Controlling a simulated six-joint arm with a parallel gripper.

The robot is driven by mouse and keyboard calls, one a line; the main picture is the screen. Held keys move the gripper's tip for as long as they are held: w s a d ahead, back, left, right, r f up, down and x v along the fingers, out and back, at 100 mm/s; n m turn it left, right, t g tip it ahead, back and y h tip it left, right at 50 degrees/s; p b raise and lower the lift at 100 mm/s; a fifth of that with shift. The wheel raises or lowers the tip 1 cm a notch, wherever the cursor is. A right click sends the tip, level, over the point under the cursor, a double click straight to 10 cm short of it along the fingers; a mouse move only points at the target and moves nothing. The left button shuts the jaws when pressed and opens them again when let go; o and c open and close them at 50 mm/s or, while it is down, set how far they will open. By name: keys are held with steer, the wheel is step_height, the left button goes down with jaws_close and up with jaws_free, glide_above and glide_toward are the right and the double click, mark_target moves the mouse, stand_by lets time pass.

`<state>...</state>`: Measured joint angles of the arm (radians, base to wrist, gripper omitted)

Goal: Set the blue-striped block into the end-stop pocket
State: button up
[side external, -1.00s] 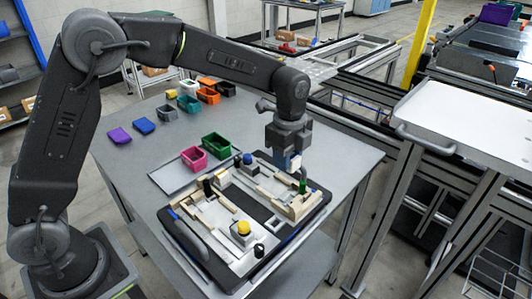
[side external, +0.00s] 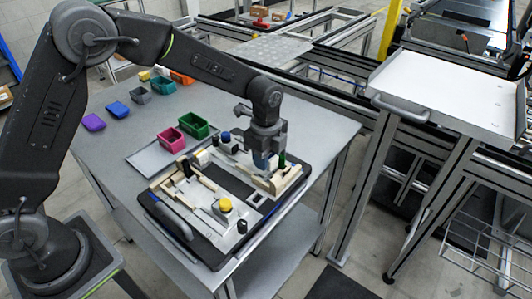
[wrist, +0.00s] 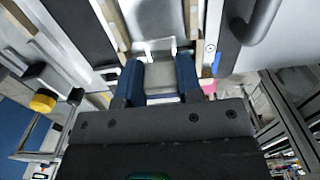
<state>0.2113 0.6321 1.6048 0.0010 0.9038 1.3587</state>
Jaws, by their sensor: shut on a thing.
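My gripper (side external: 262,164) is low over the right-hand wooden fixture (side external: 287,181) on the black-edged pallet, left of a dark green peg (side external: 282,160). In the wrist view my gripper (wrist: 160,78) has a blue finger-like side on each side of a pale grey block (wrist: 163,78), and is shut on it. I take this to be the blue-striped block; its stripe cannot be told apart from the blue sides. The block's far end is close to a white part between two wooden rails (wrist: 195,25). Whether it touches the pocket floor is hidden.
A yellow-topped piece (side external: 225,205) and a black knob (side external: 242,227) stand on the pallet's near part. A dark blue knob (side external: 225,137) stands behind left. Pink (side external: 171,139) and green (side external: 194,125) bins sit beyond the pallet.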

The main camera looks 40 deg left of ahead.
steer(key=shift+f, duration=0.15)
stand_by(0.3)
steer(key=o, duration=1)
step_height(320, 180, up, 14)
steer(key=shift+f, duration=0.1)
